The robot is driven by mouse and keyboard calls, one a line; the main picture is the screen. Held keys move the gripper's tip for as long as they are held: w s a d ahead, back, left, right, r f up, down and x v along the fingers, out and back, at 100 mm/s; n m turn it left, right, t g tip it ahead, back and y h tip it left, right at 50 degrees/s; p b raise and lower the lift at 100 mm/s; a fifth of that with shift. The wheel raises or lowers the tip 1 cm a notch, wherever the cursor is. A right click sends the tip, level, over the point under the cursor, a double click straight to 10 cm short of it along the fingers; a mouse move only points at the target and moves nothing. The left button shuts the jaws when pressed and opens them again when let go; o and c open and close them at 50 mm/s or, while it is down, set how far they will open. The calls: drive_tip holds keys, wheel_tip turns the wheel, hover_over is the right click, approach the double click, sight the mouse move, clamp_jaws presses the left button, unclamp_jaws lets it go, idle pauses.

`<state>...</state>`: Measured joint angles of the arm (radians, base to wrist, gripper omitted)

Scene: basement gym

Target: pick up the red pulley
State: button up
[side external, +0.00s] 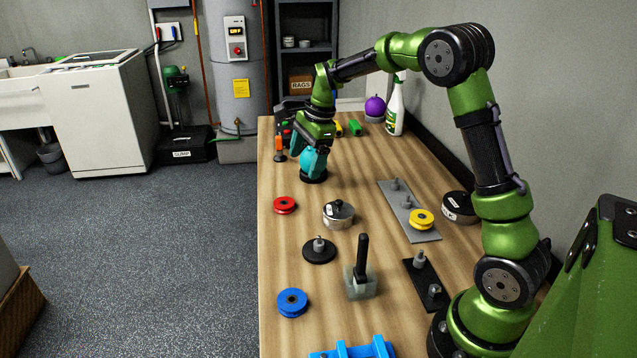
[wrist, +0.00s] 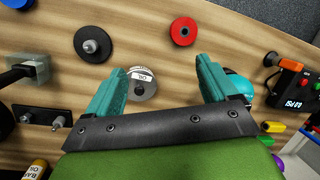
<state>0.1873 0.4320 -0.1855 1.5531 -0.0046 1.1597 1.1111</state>
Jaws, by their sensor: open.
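The red pulley (side external: 284,205) lies flat near the left edge of the wooden table, with bare wood around it. In the wrist view the red pulley (wrist: 184,31) shows at the top, beyond and between my fingertips, with nothing covering it. My gripper (side external: 309,158) is above the table, farther back than the pulley and a little to its right. Its teal fingers (wrist: 163,67) are spread wide apart, with nothing held between them. The gap between fingertips and table is hard to judge.
A metal tin (side external: 338,215) stands right of the pulley, and a black disc with a peg (side external: 319,250) is nearer. A cyan ball (wrist: 238,88) is by the right finger. A blue pulley (side external: 292,302) and a yellow pulley (side external: 421,218) lie farther off.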

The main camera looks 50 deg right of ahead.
drive_tip(key=w+d+f+m, duration=0.1)
drive_tip(key=w+d+m, duration=0.25)
drive_tip(key=m, duration=0.65)
hover_over(285, 199)
drive_tip(key=s+a, duration=0.1)
drive_tip(key=s, duration=0.1)
drive_tip(key=f, duration=0.9)
drive_tip(key=shift+s+f, duration=0.2)
drive_tip(key=shift+f, duration=0.15)
drive_tip(key=x, duration=0.5)
drive_tip(key=shift+d+f, duration=0.1)
drive_tip(key=shift+f, duration=0.25)
drive_tip(key=c, duration=1.2)
